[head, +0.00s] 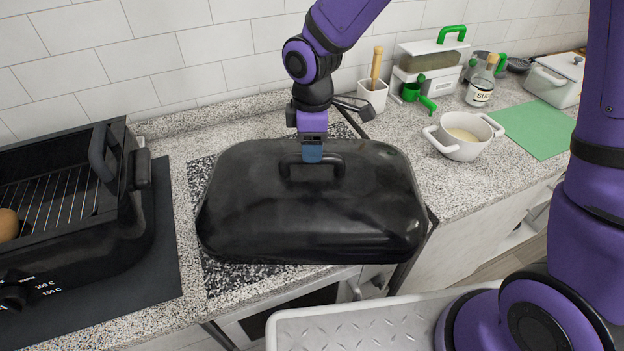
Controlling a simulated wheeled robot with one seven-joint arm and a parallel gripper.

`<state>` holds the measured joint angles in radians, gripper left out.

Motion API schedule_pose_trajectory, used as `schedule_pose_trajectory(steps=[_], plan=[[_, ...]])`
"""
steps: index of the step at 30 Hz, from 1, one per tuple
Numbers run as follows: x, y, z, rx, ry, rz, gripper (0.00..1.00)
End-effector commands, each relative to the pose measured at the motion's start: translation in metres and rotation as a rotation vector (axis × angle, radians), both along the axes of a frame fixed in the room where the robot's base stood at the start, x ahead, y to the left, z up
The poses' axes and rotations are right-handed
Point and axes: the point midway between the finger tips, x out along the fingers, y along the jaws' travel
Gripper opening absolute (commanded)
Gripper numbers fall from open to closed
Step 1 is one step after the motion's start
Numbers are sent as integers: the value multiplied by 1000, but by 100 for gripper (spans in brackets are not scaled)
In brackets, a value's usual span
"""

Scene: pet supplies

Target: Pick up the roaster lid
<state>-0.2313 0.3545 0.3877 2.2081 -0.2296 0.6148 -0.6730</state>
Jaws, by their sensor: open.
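The roaster lid (370,215) is a wide, black, domed lid in the middle of the head view, over a speckled mat on the counter. Its handle (334,160) is a black loop on top, near the back. My gripper (312,155) comes down from above at the handle's middle. Its blue fingertip overlaps the handle's rear bar in the picture. The jaws are open, and I cannot tell whether they touch the handle. The black roaster base (125,235) stands at the left on a dark mat, with a wire rack and a brown round item inside.
The speckled mat (222,275) shows around the lid. A tiled wall closes off the back. A white pot (460,150), a utensil crock (372,97), a jar (480,92), a green mat (530,130) and a lidded white container (555,80) stand at the right.

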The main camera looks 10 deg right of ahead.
Motion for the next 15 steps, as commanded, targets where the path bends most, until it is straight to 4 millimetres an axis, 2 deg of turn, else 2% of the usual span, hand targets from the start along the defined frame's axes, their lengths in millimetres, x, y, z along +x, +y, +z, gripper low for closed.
schedule_pose_trajectory(steps=[3,7,15], plan=[[-5,1,-19,-2,5,2,56],[-4,1,-34,-2,3,0,56],[-4,1,-39,0,0,0,56]])
